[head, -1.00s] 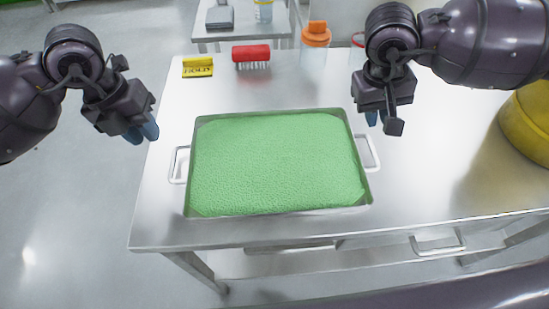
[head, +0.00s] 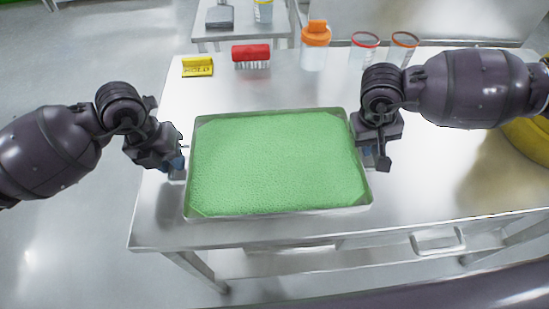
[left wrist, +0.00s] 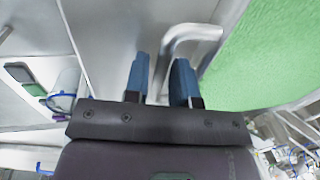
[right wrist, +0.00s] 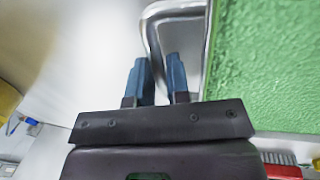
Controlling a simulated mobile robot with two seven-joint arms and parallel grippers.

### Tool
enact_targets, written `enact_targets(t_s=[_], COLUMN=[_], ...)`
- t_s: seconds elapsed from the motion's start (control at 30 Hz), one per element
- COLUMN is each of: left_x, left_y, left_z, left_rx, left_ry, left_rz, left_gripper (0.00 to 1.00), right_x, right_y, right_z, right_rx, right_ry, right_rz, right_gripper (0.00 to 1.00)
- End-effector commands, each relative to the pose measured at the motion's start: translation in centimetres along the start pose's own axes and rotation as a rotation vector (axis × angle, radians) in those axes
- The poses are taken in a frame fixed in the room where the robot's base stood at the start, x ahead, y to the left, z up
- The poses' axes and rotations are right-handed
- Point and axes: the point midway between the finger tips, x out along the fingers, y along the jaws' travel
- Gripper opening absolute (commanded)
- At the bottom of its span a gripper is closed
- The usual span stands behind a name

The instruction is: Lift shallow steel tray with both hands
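The shallow steel tray (head: 280,214) lies flat on the steel table, filled with green granules (head: 275,160). My left gripper (head: 180,165) is at the tray's left handle (head: 177,180). In the left wrist view its blue fingers (left wrist: 160,80) are apart, with the bar of the left handle (left wrist: 185,38) between and just beyond them. My right gripper (head: 372,155) is over the right handle, which it mostly hides in the head view. In the right wrist view its fingers (right wrist: 158,75) are apart, with the right handle (right wrist: 152,35) running between them.
A yellow block (head: 197,67), a red brush (head: 251,54), an orange-lidded jar (head: 315,48) and red-rimmed containers (head: 404,45) stand at the table's back. A large yellow object (head: 528,138) is at the right. The table in front of the tray is clear.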

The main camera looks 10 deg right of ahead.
Motion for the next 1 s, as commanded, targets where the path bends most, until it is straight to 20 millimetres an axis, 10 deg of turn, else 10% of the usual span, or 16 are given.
enact_targets(t_s=[0.17,0.33,1.0], left_x=[-0.01,-0.02,-0.06], left_y=[0.00,0.00,0.01], left_z=[0.00,0.01,0.03], left_rx=[0.000,0.000,0.000], left_ry=[0.000,0.000,-0.001], left_rz=[0.000,0.000,0.000], left_gripper=[0.23,0.00,0.00], right_x=[0.00,-0.01,-0.02], right_y=[0.00,0.00,0.02], right_z=[0.01,0.01,0.02], right_rx=[0.000,0.000,0.000], right_ry=[0.000,0.000,0.000], right_rz=[0.000,0.000,0.000], right_gripper=[0.15,0.00,0.00])
